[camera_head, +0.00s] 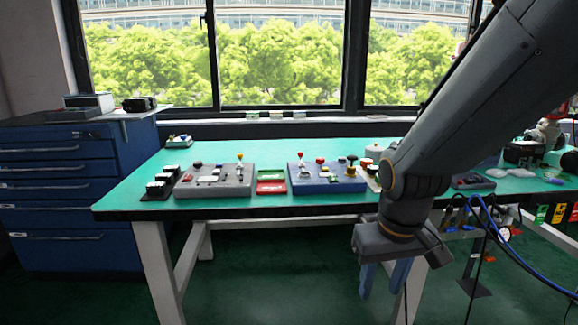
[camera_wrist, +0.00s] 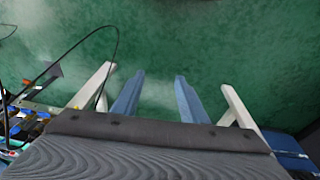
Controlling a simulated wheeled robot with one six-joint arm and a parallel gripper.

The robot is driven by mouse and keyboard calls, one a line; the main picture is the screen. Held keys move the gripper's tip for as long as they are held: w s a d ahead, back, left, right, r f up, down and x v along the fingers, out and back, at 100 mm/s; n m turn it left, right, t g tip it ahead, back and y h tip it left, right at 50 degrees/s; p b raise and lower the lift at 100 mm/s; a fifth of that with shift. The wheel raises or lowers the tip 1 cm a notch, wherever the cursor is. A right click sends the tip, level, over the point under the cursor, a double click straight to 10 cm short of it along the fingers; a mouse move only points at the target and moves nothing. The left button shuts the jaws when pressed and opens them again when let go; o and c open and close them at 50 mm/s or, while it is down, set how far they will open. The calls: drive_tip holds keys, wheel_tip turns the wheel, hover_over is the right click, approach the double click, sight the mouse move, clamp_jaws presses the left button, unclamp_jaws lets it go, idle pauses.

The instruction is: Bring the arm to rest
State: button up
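My arm (camera_head: 470,110) reaches in from the upper right of the head view and bends down at a dark joint. My gripper (camera_head: 384,278) hangs pointing down in front of the green table's (camera_head: 330,140) front edge, below the tabletop level. In the wrist view my gripper (camera_wrist: 160,76) shows two blue fingers spread apart, with only green floor (camera_wrist: 215,40) seen between them. It is open and holds nothing. My arm hides part of the table's right side.
A grey control box (camera_head: 215,190) and a blue-grey one (camera_head: 325,188) stand on the table, with a red and green tray (camera_head: 271,184) between. A blue drawer cabinet (camera_head: 60,180) is at left. Blue cables (camera_head: 510,240) hang at right. White table legs (camera_head: 157,265) stand below.

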drive_tip(key=s+a+r+g+p, duration=0.1)
drive_tip(key=s+a+r+g, duration=0.1)
drive_tip(key=s+a, duration=0.5)
drive_tip(key=s+d+r+m+p, duration=0.1)
drive_tip(key=s+d+r+p, duration=0.1)
drive_tip(key=d+r+p, duration=0.4)
drive_tip(key=d+p, duration=0.3)
drive_tip(key=p, duration=0.3)
drive_tip(key=shift+r+p, duration=0.25)
drive_tip(key=shift+p, duration=0.1)
